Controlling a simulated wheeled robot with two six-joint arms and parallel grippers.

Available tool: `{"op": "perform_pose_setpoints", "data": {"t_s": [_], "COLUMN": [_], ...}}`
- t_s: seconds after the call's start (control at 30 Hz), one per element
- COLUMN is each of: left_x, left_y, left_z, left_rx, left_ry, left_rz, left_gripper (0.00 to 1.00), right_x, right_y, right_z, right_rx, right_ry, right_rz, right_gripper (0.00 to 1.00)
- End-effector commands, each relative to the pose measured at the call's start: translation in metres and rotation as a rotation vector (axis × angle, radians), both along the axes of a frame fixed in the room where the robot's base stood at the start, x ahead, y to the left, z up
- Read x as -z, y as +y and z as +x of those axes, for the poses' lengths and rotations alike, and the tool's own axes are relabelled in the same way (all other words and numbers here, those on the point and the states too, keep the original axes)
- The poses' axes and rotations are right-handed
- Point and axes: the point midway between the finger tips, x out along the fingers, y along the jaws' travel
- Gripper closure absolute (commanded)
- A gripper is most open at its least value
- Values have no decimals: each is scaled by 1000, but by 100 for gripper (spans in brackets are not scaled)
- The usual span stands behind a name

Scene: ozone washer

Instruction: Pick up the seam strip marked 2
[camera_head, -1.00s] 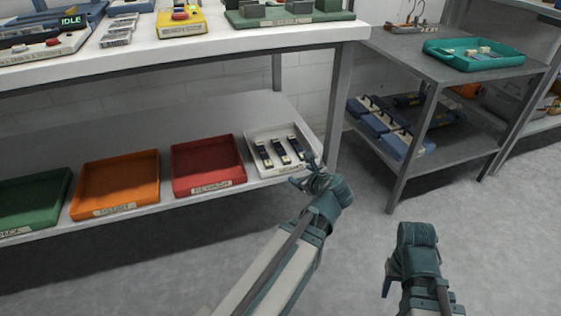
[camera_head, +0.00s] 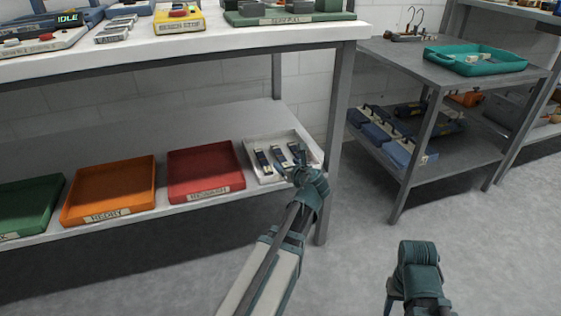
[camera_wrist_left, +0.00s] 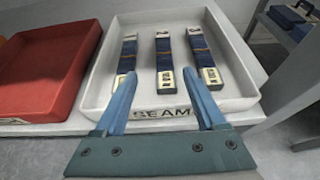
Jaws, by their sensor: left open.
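A white tray (camera_head: 250,163) with a label reading SEAM stands at the right end of the lower shelf. Three dark blue seam strips with pale ends lie side by side in it: left (camera_wrist_left: 127,52), middle (camera_wrist_left: 164,55) and right (camera_wrist_left: 202,58) in the left wrist view.
A red tray (camera_head: 205,172), an orange tray (camera_head: 108,190) and a green tray (camera_head: 28,205) stand left on the same shelf (camera_head: 140,213). A table leg (camera_head: 335,140) rises just right of the white tray. A side rack (camera_head: 395,50) stands farther right.

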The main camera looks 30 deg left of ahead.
Motion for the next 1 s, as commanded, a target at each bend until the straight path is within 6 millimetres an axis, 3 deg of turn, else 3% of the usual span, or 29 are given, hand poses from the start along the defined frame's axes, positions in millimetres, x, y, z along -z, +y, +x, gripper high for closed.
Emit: {"op": "perform_pose_setpoints", "data": {"t_s": [0.33, 0.7, 0.93, 1.0], "left_x": [4, 24, 22, 22], "left_y": [6, 33, 34, 34], "left_z": [7, 40, 39, 39], "left_rx": [0, 0, 1, 1], "left_ry": [0, 0, 0, 0], "left_rz": [0, 0, 0, 0], "left_gripper": [28, 28, 28, 40], "right_x": [5, 24, 22, 22], "right_y": [0, 0, 0, 0], "right_z": [0, 0, 0, 0], "right_rx": [0, 0, 0, 0], "right_ry": [0, 0, 0, 0], "right_rz": [0, 0, 0, 0], "right_gripper": [50, 50, 50, 50]}}
